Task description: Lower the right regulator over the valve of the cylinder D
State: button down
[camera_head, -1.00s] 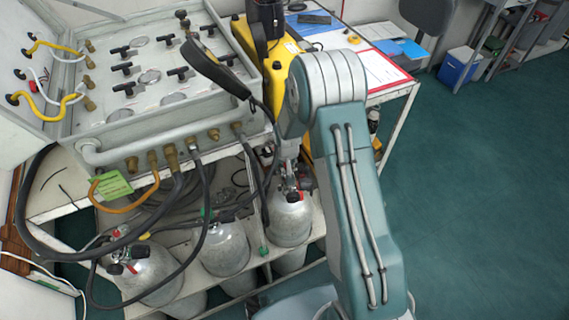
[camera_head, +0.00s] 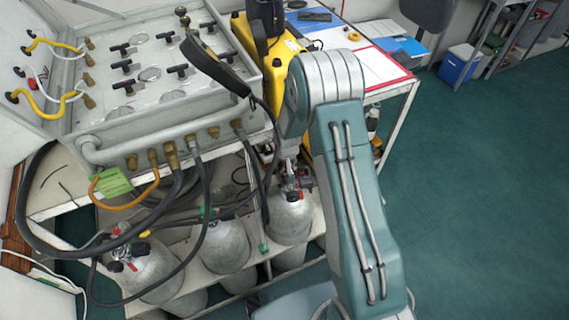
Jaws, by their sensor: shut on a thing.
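The rightmost cylinder (camera_head: 290,221), a grey bottle, stands upright in the rack; I take it for cylinder D, though no letter is readable. Its valve, with red and dark parts, is at its top and partly covered. My gripper (camera_head: 288,172) points down right over this valve, below my forearm. It is shut on the right regulator (camera_head: 291,187), a small dark and metallic piece. The regulator is at the valve; whether it is seated around it or just above cannot be told. The fingertips are small and partly hidden.
Two more cylinders, middle (camera_head: 226,246) and left (camera_head: 148,268), stand to the left with hoses at their valves. The grey air panel (camera_head: 180,75) overhangs them. A black hose (camera_head: 263,190) hangs beside the right cylinder. A yellow case (camera_head: 277,65) stands behind.

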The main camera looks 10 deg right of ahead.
jog(key=shift+f, duration=0.4)
dwell(0.3)
grip_release()
jog(key=shift+f, duration=0.1)
jog(key=v, duration=1.2)
dwell(0.3)
